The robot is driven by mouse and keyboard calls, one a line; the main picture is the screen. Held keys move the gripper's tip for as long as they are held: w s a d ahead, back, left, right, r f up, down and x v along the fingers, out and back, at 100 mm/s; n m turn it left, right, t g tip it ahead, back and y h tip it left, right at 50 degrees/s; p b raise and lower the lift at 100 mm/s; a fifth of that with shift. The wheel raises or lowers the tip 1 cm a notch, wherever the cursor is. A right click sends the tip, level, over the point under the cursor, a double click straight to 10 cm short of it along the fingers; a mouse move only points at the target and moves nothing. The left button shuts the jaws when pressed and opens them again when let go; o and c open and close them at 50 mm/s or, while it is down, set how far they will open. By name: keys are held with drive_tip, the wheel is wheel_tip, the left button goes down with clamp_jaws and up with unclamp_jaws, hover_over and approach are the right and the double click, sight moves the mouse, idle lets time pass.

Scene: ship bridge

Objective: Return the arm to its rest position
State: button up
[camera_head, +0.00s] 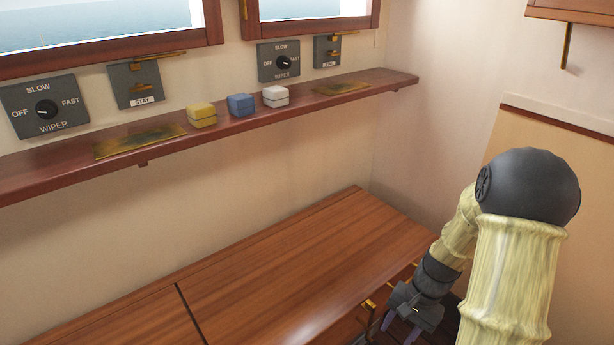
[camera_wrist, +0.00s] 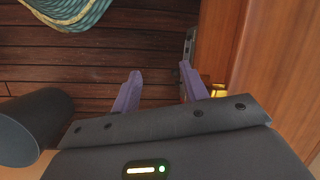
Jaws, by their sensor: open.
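My gripper (camera_wrist: 157,88) shows in the wrist view with its two purple fingers apart and nothing between them. It points down toward a dark plank floor (camera_wrist: 95,60). In the head view my gripper (camera_head: 398,331) is low at the right, beside the front of the wooden cabinet (camera_head: 300,270), partly cut off by the picture's lower edge. My arm hangs bent at the right of the head view. In the wrist view the cabinet front (camera_wrist: 265,60) stands close to the right finger, with a brass fitting (camera_wrist: 218,91) near it.
A wall shelf (camera_head: 300,108) carries yellow (camera_head: 202,115), blue (camera_head: 241,105) and white (camera_head: 275,96) blocks and brass plates. Wiper dials (camera_head: 45,108) are above it. The cabinet top is clear. A coiled rope (camera_wrist: 70,12) lies on the floor.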

drive_tip(key=s+a+r+n+t+h+p, duration=0.2)
drive_tip(key=s+a+r+n, duration=0.15)
drive_tip(key=r, duration=0.45)
drive_tip(key=s+a+r+n+t+h+p, duration=0.1)
drive_tip(key=s+a+r+n+t+p, duration=0.2)
drive_tip(key=r, duration=0.5)
wheel_tip(320, 180, up, 38)
drive_tip(key=w+g+p, duration=0.1)
drive_tip(key=p, duration=3.6)
drive_tip(key=shift+d+f, duration=0.2)
drive_tip(key=shift+d, duration=0.15)
drive_tip(key=shift+w, duration=0.1)
drive_tip(key=shift+c, duration=0.8)
drive_tip(key=shift+d, duration=0.1)
